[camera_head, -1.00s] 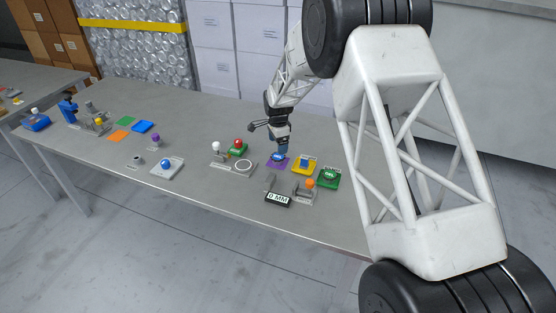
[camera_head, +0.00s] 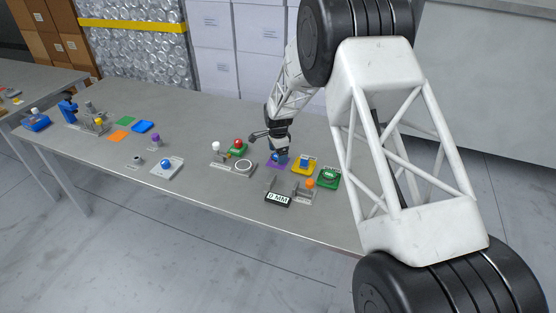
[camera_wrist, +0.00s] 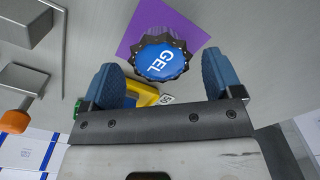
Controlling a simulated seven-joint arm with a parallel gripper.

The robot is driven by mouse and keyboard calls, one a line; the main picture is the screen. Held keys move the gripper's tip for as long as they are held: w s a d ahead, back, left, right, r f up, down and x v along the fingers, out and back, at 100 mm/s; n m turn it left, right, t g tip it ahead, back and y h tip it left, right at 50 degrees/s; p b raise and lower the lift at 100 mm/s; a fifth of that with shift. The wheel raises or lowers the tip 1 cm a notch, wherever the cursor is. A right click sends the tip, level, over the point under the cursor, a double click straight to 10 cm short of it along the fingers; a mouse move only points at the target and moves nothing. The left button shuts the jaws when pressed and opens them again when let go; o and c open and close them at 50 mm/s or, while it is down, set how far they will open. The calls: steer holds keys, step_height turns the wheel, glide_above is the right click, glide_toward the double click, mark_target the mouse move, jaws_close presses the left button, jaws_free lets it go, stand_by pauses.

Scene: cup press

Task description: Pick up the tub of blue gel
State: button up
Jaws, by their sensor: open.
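The tub of blue gel (camera_wrist: 161,60) has a round blue lid marked GEL with a dark knobbed rim. It sits on a purple square (camera_wrist: 133,42) on the table. In the head view the tub (camera_head: 276,158) is partly hidden by my gripper, and the purple square (camera_head: 286,164) shows beside it. My gripper (camera_wrist: 160,78) is open in the wrist view, with its blue fingertips apart and the tub between and just beyond them. In the head view my gripper (camera_head: 281,155) is low over the purple square. I cannot tell whether a finger touches the tub.
A yellow holder (camera_head: 303,166) and a green device (camera_head: 329,178) stand just right of the tub. A display reading 0 MM (camera_head: 278,199) and an orange-knobbed device (camera_head: 310,184) are in front. A green base with a red ball (camera_head: 238,146) is left.

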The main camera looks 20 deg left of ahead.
steer(key=shift+f, duration=1.3)
steer(key=c, duration=1)
steer(key=shift+r, duration=0.1)
steer(key=shift+r, duration=4.95)
